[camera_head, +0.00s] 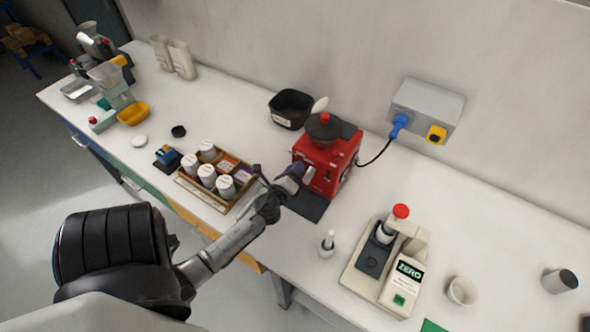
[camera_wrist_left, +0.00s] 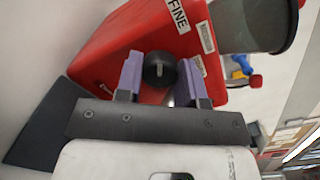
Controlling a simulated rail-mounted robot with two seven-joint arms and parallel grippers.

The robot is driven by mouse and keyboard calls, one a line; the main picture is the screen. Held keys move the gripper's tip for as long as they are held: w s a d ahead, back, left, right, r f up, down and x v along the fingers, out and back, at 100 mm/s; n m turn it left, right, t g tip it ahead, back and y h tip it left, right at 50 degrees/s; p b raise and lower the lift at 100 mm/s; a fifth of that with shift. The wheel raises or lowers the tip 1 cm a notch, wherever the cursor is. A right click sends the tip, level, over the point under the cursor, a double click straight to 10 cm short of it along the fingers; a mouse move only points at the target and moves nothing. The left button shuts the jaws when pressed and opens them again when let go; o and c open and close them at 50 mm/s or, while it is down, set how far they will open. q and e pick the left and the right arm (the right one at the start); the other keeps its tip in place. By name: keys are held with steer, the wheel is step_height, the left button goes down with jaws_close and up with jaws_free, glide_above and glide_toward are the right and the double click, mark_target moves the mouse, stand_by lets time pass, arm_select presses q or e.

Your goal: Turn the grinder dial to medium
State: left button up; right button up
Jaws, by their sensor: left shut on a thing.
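The red grinder (camera_head: 326,160) stands on the white bench, with a black lid and a red knob on top. In the left wrist view its red body (camera_wrist_left: 150,35) carries a white "FINE" label (camera_wrist_left: 178,14). A second label (camera_wrist_left: 199,66) beside a finger is partly hidden and unreadable. The black round dial (camera_wrist_left: 160,70) with a light mark is on the grinder's face. My left gripper (camera_head: 298,172) is at the grinder's front. Its two purple fingers (camera_wrist_left: 163,78) are shut on the dial, one at each side. I cannot tell which setting the mark points to. My right gripper is not in view.
A wooden tray (camera_head: 183,179) of white-lidded jars is left of the grinder. A black bin (camera_head: 291,108) stands behind it. A blue-plugged cable runs to the grey wall box (camera_head: 428,106). A beige device marked "ZERO" (camera_head: 405,283) stands at the right.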

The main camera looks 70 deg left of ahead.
arm_select(q)
steer(key=shift+n, duration=0.3)
steer(key=shift+n+h+p, duration=0.4)
steer(key=shift+n+p, duration=0.85)
steer(key=shift+n, duration=4.05)
steer(key=o, duration=0.9)
steer(key=shift+s, duration=0.1)
